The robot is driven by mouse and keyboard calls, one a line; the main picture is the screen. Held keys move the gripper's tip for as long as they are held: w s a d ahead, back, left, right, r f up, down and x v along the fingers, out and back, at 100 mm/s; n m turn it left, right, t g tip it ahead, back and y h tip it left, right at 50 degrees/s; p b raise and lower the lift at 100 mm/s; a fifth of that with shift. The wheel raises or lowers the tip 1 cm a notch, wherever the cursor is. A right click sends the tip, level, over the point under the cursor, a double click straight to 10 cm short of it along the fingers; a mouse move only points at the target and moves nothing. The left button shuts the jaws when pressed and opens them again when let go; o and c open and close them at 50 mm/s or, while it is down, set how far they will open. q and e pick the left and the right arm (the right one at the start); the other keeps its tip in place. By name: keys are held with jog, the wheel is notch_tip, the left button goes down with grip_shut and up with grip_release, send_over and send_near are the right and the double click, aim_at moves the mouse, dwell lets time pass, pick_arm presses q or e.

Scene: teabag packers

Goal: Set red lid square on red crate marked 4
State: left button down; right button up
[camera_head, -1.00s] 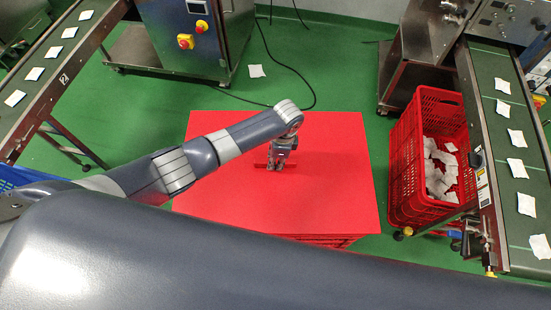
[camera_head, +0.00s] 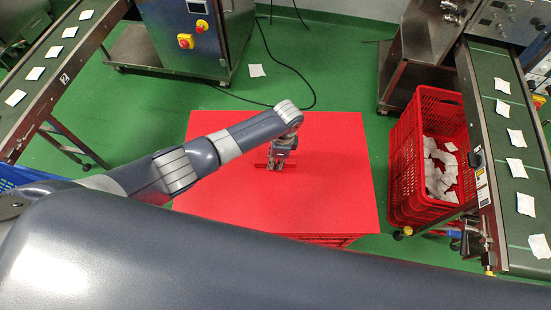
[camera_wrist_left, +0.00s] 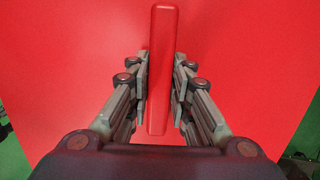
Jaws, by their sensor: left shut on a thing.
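The red lid (camera_head: 225,190) is a broad flat panel in the middle of the head view, with a raised bar handle (camera_wrist_left: 158,60) that runs up the middle of the left wrist view. My left gripper (camera_head: 276,166) is shut on this handle, one finger on each side in the wrist view (camera_wrist_left: 159,95). Below the lid's front edge, part of a slatted red crate (camera_head: 325,241) shows. The lid hides most of it, and I see no number on it. I cannot tell whether the lid rests on the crate. My right gripper is not in view.
A red crate of white teabags (camera_head: 408,180) stands on the right, beside a conveyor (camera_head: 490,100) carrying teabags. Another conveyor (camera_head: 50,85) is at upper left. A steel machine cabinet (camera_head: 190,60) stands behind. A black cable (camera_head: 300,70) lies on the green floor.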

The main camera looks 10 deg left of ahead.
aim_at(275, 166)
pick_arm(q)
jog(key=shift+f+b, duration=1.4)
jog(key=shift+f, duration=0.55)
jog(key=c, duration=1.4)
grip_release()
jog(key=shift+o, duration=0.2)
jog(key=r, duration=0.4)
jog(key=d+r, duration=0.1)
jog(key=r, duration=0.7)
jog(key=shift+w+d, duration=0.15)
jog(key=shift+d, duration=0.1)
